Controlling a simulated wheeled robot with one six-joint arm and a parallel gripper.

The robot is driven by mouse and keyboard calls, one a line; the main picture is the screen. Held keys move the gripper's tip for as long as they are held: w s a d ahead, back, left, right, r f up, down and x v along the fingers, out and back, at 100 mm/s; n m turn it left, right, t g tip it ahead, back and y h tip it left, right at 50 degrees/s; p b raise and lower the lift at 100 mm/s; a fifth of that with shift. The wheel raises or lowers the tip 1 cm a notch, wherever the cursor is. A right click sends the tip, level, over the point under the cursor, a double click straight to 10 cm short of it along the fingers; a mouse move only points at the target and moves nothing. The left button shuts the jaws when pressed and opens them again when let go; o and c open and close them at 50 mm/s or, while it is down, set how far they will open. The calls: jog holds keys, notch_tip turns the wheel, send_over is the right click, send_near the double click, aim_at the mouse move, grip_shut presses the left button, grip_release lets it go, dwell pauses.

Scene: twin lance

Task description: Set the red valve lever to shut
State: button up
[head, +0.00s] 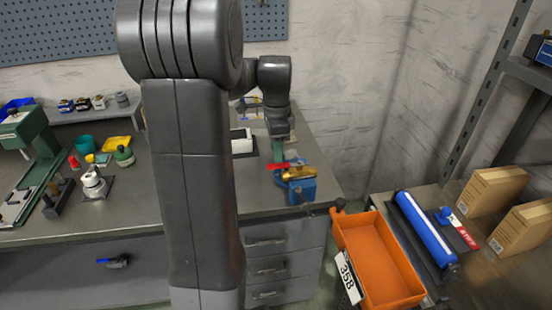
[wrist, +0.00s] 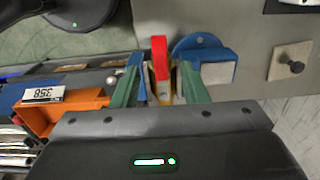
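The red valve lever (head: 278,166) shows in the head view beside a brass valve body (head: 299,173), which sits on a blue vise (head: 301,190) at the bench's right end. In the wrist view the red lever (wrist: 159,58) points up the picture from the brass valve (wrist: 163,92), with the blue vise (wrist: 218,66) to its right. My gripper (head: 277,150) is above the lever. Its two green fingers (wrist: 160,84) are spread apart on either side of the lever and valve, with gaps visible. The head view does not show contact clearly.
An orange bin (head: 347,228) labelled 358 stands just right of the bench, near the vise. A blue roll (head: 425,228) and cardboard boxes (head: 492,189) lie farther right. A white box (head: 241,143) stands on the bench (head: 190,205) left of my gripper.

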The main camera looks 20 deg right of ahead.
aim_at(276, 165)
jog(key=shift+f, duration=2.05)
grip_shut()
